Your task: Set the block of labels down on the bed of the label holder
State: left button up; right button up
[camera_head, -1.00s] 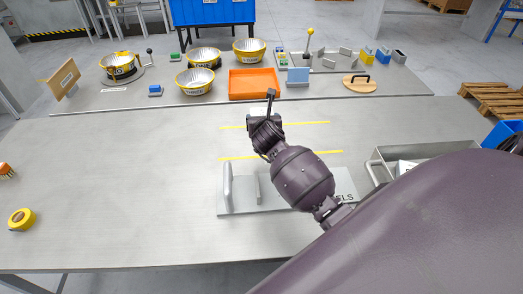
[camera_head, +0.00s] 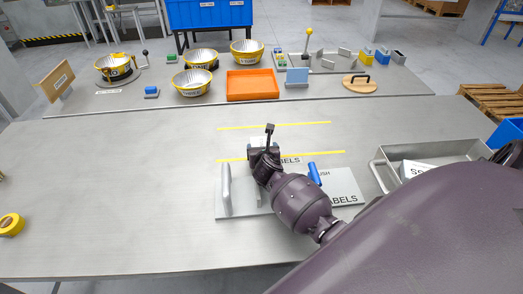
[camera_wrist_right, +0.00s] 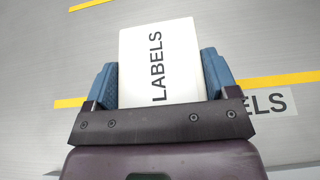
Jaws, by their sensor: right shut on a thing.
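The block of labels (camera_wrist_right: 158,55) is white with "LABELS" on its face. My right gripper (camera_wrist_right: 160,80) is shut on it, with a blue finger on each side. In the head view my right gripper (camera_head: 263,152) is at the far edge of the label holder (camera_head: 228,208); its height above the table is hard to judge. The holder is a light grey plate with an upright grey wall (camera_head: 226,190) at its left and a blue handle (camera_head: 314,174) at its right. My arm hides much of its bed. My left gripper is not in view.
Yellow lines (camera_head: 275,126) cross the table beyond the holder. A grey metal bin (camera_head: 425,158) stands to the right. A yellow tape roll (camera_head: 11,225) lies at far left. The table left of the holder is clear. Bowls and an orange tray (camera_head: 252,86) stand on the back table.

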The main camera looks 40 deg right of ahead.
jog(key=shift+r, duration=0.2)
jog(key=shift+f, duration=0.2)
jog(key=o, duration=0.9)
